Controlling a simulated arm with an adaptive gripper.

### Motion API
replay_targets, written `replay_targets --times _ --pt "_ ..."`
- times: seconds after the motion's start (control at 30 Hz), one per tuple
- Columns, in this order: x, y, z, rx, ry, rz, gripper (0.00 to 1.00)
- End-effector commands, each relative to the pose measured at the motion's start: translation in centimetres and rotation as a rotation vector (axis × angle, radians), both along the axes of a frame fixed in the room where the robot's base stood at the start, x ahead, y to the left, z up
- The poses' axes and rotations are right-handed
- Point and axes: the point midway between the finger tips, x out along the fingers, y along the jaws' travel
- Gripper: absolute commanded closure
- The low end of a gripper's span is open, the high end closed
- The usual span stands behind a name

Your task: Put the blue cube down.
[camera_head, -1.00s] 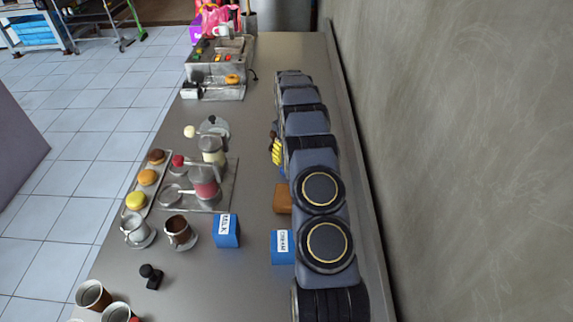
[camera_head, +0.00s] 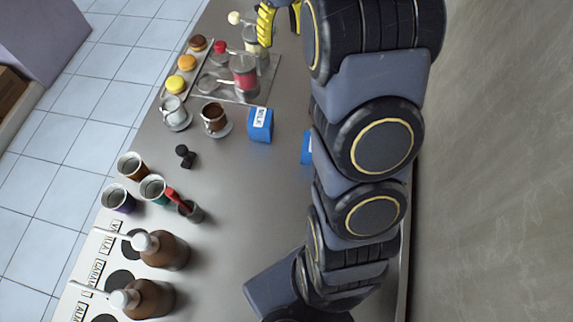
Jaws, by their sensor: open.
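Two blue blocks rest on the grey counter. One blue cube (camera_head: 260,124), with a white label reading MILK, stands upright in the middle of the view. The other blue block (camera_head: 306,147) shows only a sliver, and my arm hides the rest, label included. My gripper (camera_head: 280,28), with yellow fingers, is at the top edge of the view, beyond the MILK cube and apart from it. It is open, and I see nothing between its fingers.
A tray with glass jars (camera_head: 244,78) stands beyond the MILK cube. Cups on saucers (camera_head: 214,118), a black tamper (camera_head: 185,156), paper cups (camera_head: 153,188) and brown pump bottles (camera_head: 160,250) line the left. The counter's middle front is clear; a wall (camera_head: 500,180) bounds the right.

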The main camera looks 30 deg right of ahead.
Motion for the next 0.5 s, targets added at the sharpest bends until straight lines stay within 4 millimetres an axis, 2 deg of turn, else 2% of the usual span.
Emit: replay_targets --times 0.03,0.2,0.4,0.5 --pt "-1.6 2.2 1.3 -0.001 0.004 0.007 0.52" --pt "-7.8 8.1 3.9 -0.001 0.029 0.008 0.52" --pt "-16.4 13.0 4.9 -0.008 0.061 0.008 0.52" --pt "-20.3 14.4 4.7 -0.017 0.067 0.006 0.52"
